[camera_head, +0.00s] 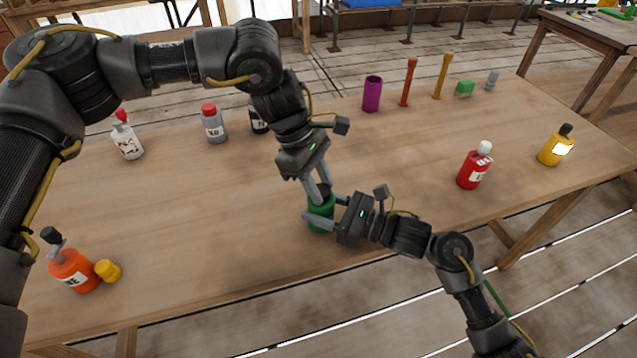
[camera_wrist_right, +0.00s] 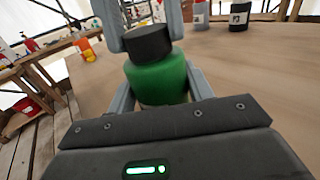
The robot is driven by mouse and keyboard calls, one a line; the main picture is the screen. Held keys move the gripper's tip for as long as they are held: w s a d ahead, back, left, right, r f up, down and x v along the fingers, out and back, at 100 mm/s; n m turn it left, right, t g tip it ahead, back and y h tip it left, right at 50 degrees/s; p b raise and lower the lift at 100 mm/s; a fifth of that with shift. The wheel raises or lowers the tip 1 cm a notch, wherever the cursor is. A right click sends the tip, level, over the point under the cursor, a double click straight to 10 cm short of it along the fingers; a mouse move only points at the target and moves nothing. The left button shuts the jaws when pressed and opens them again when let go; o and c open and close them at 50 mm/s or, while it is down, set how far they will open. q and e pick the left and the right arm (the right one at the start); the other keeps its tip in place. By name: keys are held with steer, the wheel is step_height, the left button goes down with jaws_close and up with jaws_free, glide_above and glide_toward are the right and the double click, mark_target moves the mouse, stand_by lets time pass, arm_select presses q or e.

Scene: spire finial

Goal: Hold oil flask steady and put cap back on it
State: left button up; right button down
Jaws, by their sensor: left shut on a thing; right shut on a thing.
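The green flask (camera_head: 321,211), taken as the oil flask, stands on the table near its front edge. It fills the middle of the right wrist view (camera_wrist_right: 157,80); I see no readable label. My right gripper (camera_head: 320,209) is shut around its body from the right. The black cap (camera_wrist_right: 148,43) is at the top of the flask, with no clear gap below it in the right wrist view. My left gripper (camera_head: 320,191) reaches down from above and is shut on the cap, with fingers on both sides. Whether the cap is seated on the neck is hidden.
An orange bottle (camera_head: 74,270) and yellow cup-like piece (camera_head: 108,271) are at the front left. White (camera_head: 126,141) and grey (camera_head: 213,125) bottles stand behind. Red (camera_head: 474,170) and yellow (camera_head: 555,147) bottles stand right. A purple cylinder (camera_head: 372,95) is at the back.

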arm_select(q)
steer(key=m+g+y, duration=0.1)
steer(key=m, duration=0.3)
steer(key=shift+w+d, duration=0.1)
steer(key=shift+d, duration=0.05)
steer(key=m+y, duration=0.1)
steer(key=m, duration=0.2)
steer(key=m+g+y, duration=0.1)
steer(key=m, duration=0.2)
steer(key=shift+d, duration=0.15)
steer(key=o, duration=1)
steer(key=shift+c, duration=0.2)
steer(key=shift+r, duration=0.1)
steer(key=shift+r, duration=2.15)
